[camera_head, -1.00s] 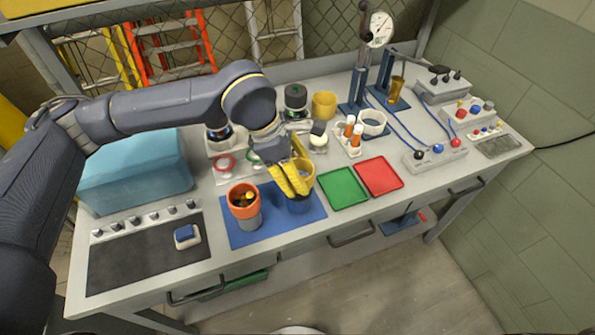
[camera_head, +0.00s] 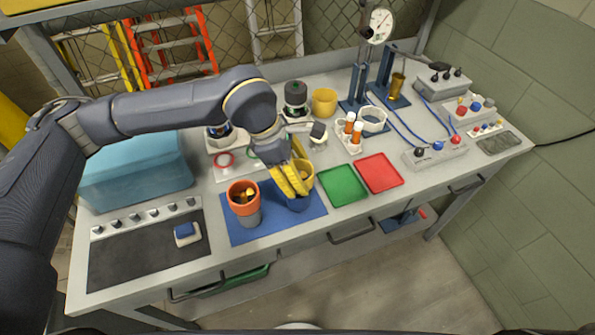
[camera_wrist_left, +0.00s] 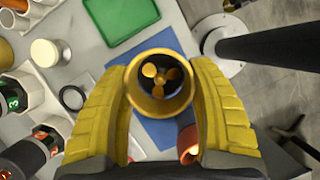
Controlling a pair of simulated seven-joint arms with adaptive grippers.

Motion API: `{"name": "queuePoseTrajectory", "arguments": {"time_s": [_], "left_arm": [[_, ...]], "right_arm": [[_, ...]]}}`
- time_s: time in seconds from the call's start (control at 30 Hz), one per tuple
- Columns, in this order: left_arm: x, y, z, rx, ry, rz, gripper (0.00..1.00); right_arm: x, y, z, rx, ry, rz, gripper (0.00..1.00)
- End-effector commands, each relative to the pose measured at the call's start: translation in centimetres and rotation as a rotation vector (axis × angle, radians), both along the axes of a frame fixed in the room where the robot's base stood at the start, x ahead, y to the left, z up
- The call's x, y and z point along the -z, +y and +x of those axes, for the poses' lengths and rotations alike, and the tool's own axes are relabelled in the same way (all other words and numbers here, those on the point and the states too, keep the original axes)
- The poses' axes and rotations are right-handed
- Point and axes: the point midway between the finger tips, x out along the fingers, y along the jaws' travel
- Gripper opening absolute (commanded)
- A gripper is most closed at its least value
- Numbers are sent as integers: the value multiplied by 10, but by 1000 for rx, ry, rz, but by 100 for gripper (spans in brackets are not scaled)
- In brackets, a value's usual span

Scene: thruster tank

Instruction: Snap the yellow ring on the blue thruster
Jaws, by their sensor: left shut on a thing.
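My left gripper (camera_head: 290,188) is shut on the yellow ring (camera_head: 307,170), one yellow finger on each side of it. The blue thruster (camera_head: 297,204) stands upright on the blue mat (camera_head: 245,233), with the ring at its top. In the left wrist view, the fingers press the yellow ring (camera_wrist_left: 133,86) from left and right, and a gold propeller (camera_wrist_left: 161,76) shows inside a dark bore. The fingers hide part of the join in the head view, so I cannot tell if the ring is fully seated. My right gripper is not in view.
An orange-topped grey thruster (camera_head: 246,217) stands on the mat close to the left of my gripper. A green tray (camera_head: 343,186) and a red tray (camera_head: 380,173) lie to the right. A loose yellow cup-like part (camera_head: 324,102) stands behind.

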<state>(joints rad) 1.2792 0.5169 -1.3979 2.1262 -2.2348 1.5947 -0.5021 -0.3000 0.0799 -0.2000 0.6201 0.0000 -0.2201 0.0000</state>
Motion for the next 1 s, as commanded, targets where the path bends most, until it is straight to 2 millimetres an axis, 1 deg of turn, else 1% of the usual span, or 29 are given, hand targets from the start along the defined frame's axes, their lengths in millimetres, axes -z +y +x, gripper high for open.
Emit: {"name": "queuePoseTrajectory", "arguments": {"time_s": [0.47, 1.0], "left_arm": [[1, 0, 0, 0, 0, 0, 40], [11, 0, 1, 0, -1, -1, 40]], "right_arm": [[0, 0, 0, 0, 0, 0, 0], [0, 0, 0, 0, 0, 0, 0]]}}
